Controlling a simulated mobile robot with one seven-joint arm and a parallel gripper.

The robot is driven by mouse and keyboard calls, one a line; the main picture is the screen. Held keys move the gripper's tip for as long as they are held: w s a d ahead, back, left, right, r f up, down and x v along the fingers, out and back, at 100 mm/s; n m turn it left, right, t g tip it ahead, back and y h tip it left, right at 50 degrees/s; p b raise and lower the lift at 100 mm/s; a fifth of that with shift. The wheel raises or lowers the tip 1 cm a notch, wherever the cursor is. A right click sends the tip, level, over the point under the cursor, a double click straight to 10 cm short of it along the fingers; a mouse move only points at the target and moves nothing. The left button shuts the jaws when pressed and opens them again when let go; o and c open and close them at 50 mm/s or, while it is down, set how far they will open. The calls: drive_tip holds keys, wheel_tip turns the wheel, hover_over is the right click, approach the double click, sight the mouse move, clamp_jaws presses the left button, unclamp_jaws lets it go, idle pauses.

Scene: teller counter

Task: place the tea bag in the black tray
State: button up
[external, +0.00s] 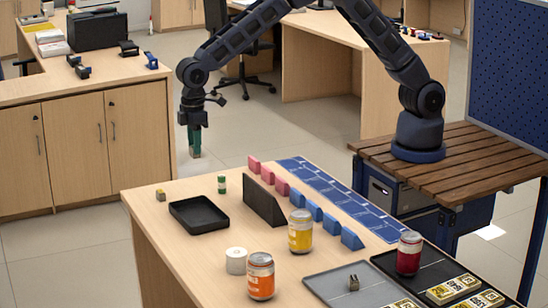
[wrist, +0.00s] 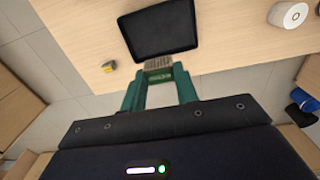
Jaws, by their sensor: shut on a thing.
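My gripper (external: 195,153) hangs with its green fingers just past the far left edge of the counter, over the floor. In the wrist view its fingers (wrist: 158,78) are shut on a small item with a ribbed grey-brown top and a green band, which appears to be the tea bag (wrist: 157,64). In the external view I cannot make the tea bag out. The black tray (external: 187,227) lies empty on the counter, to the lower right of my gripper. It also shows at the top of the wrist view (wrist: 160,28).
A small yellow-grey block (external: 160,195) sits left of the tray. A green-and-white cylinder (external: 222,184), a dark wedge (external: 264,202), a white roll (external: 236,261), a yellow can (external: 300,231) and an orange can (external: 261,276) stand nearby.

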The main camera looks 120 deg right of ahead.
wheel_tip(320, 180, down, 20)
drive_tip(key=shift+r, duration=0.1)
idle(0.5)
drive_tip(key=o, duration=0.9)
